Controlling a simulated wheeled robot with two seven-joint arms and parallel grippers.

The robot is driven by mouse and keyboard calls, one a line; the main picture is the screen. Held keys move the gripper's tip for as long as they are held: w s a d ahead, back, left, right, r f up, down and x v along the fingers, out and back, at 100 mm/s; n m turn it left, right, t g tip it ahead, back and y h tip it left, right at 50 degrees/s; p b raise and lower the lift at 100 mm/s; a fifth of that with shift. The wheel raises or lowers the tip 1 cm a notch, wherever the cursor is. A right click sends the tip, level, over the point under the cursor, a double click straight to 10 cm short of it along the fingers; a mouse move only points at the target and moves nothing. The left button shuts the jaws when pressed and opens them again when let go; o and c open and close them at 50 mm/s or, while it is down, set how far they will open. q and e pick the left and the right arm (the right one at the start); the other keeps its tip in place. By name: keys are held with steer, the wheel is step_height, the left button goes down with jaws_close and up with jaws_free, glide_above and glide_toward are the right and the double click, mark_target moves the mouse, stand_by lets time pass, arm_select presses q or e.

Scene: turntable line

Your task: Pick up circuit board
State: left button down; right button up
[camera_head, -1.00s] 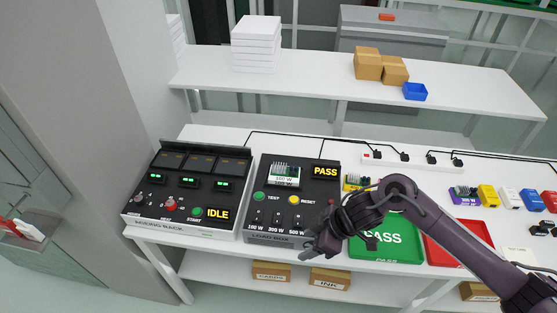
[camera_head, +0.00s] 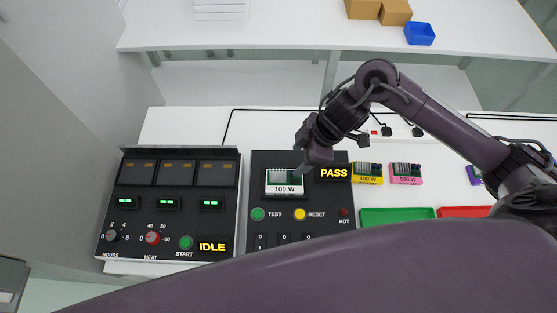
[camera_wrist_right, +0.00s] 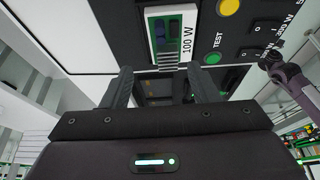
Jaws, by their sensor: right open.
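The circuit board (camera_head: 284,181), a small board with green and grey parts and a white "100 W" label, sits on the black load box (camera_head: 268,160). Its label and body also show at the top of the right wrist view (camera_wrist_right: 165,34). My right gripper (camera_head: 301,170) is over the load box, close to the board's upper right side. In the right wrist view its two fingers (camera_wrist_right: 164,80) are apart, with nothing between them and the board just beyond their tips. I cannot tell if a finger touches the board. My left gripper does not show.
The load box shows a lit PASS sign (camera_head: 334,173) and TEST and RESET buttons. A rack reading IDLE (camera_head: 211,246) stands at left. Yellow (camera_head: 368,174) and pink (camera_head: 406,174) boards lie at right, above a green tray (camera_head: 397,214) and red tray (camera_head: 464,212). My arm hides the foreground.

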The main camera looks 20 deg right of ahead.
mark_target(285, 174)
steer(key=shift+s+a+f, duration=0.2)
steer(key=shift+a+f, duration=0.05)
steer(key=shift+f, duration=0.15)
steer(key=shift+s+a+f, duration=0.2)
steer(key=shift+f, duration=0.2)
steer(key=shift+a+f+p, duration=0.6)
steer(key=shift+f, duration=0.2)
steer(key=x, duration=0.4)
steer(key=shift+w+r+p, duration=0.1)
steer(key=shift+w+p, duration=0.05)
steer(key=shift+p, duration=0.15)
steer(key=shift+c, duration=0.8)
steer(key=c, duration=1)
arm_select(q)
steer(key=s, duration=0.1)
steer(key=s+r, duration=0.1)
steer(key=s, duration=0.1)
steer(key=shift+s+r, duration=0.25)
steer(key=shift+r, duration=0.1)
arm_select(e)
jaws_close()
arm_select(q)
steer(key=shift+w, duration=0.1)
arm_select(e)
steer(key=shift+r, duration=0.2)
